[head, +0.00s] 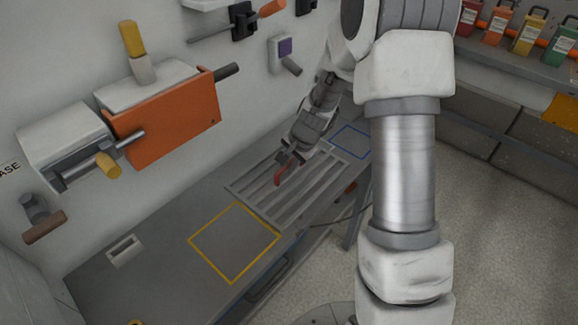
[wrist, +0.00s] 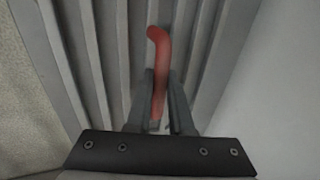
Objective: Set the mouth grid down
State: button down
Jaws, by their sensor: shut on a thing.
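The mouth grid (head: 263,206) is a grey slatted panel with a red handle (head: 279,176). In the head view it is at the bench, between the yellow outlined square (head: 210,261) and the blue outlined square (head: 336,129). Its slats also fill much of the wrist view (wrist: 112,50). My gripper (head: 287,160) is shut on the red handle, with one finger on each side of it in the wrist view (wrist: 161,88). I cannot tell whether the grid touches the bench or hangs just above it. The arm hides part of the grid's far end.
The grey bench (head: 150,285) runs along the wall. A small light block (head: 124,250) lies on it at left. An orange panel unit (head: 165,115) with handles juts from the wall above. The yellow square is empty. Several coloured containers stand on the right shelf (head: 520,62).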

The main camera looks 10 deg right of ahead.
jog(key=c, duration=0.8)
grip_release()
jog(key=s+r+n+p, duration=0.1)
jog(key=s+r+n, duration=0.2)
jog(key=s+r, duration=0.65)
jog(key=s+r+n+p, duration=0.2)
jog(key=s+r, duration=0.2)
jog(key=r, duration=1)
jog(key=s+r+n, duration=0.1)
jog(key=s+n, duration=0.1)
jog(key=s, duration=0.2)
jog(key=s+r+n+t+h, duration=0.1)
jog(key=s+r+n, duration=0.1)
jog(key=s, duration=0.3)
jog(key=s+r+n+t+h, duration=0.1)
jog(key=s, duration=0.4)
jog(key=shift+d+r+n, duration=0.3)
jog(key=shift+r+n, duration=0.05)
jog(key=shift+n, duration=0.05)
